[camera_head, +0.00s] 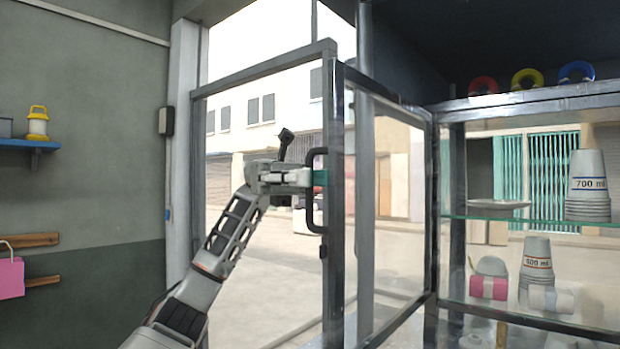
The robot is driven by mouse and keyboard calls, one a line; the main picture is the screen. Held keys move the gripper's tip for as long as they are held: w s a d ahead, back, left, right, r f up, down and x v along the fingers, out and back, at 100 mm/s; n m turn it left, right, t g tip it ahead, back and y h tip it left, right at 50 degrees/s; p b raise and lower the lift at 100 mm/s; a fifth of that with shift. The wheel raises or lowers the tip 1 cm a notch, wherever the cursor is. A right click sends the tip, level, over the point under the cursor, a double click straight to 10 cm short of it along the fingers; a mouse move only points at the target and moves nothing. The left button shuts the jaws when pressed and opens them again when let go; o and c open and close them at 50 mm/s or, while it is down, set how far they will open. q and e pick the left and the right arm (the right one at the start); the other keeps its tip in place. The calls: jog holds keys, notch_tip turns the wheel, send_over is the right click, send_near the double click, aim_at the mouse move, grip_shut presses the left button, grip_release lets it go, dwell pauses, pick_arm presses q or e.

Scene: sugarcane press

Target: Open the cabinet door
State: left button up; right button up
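The glass cabinet (520,108) stands at the right. A dark-framed glass door panel (392,215) runs from the cabinet's left post toward me, at an angle to the cabinet front. Its near upright carries a dark bow-shaped handle (309,212). A second framed glass pane (262,65) extends left from that upright; how they join is unclear. My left gripper (312,178) comes in from the left and reaches the handle's middle. Its fingertips are partly hidden by the handle, so I cannot tell whether they grip it. My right gripper is not in view.
Cups (588,185) and a plate (498,204) stand on the cabinet's glass shelf; more cups (537,262) stand below. Coloured rings (526,78) sit on top. A blue shelf with a yellow lantern (38,123) is on the left wall.

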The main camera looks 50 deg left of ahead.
pick_arm(q)
jog(key=v, duration=0.7)
jog(key=shift+a, duration=0.25)
dwell(0.8)
